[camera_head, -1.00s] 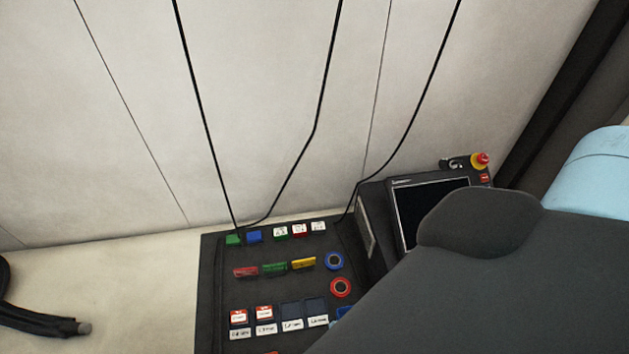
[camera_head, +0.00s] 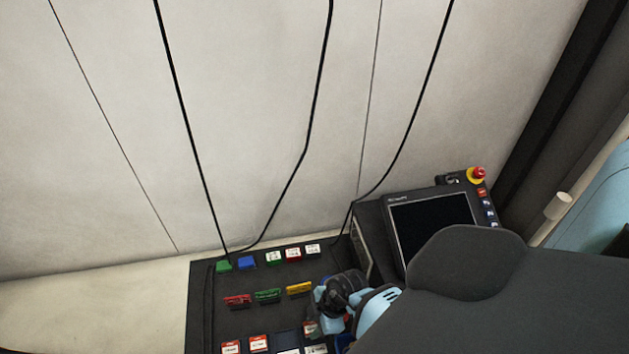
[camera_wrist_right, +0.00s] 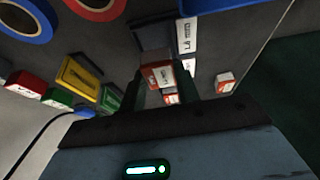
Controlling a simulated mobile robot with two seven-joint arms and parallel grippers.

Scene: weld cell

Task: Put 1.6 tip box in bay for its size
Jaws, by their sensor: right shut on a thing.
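My right gripper (camera_head: 335,310) is shut on a small red and white tip box (camera_head: 311,327), over the right end of the bay row. The held box (camera_wrist_right: 158,74) shows between the fingers in the right wrist view. Its print is too small to read surely. A dark empty bay (camera_head: 286,339) lies just left of it. Two red and white boxes (camera_head: 230,347) (camera_head: 258,343) sit in the bays further left. White size labels (camera_wrist_right: 187,35) run along the bays, unreadable here. I cannot tell whether the held box touches a bay. My left gripper is out of view.
Red, green and yellow holders (camera_head: 268,296) and a back row of small boxes (camera_head: 293,254) stand on the dark bench top. A screen unit (camera_head: 433,225) stands to the right. Another tip box (camera_wrist_right: 225,83) stands apart. Blue and red rings (camera_wrist_right: 25,20) (camera_wrist_right: 97,5) lie nearby.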

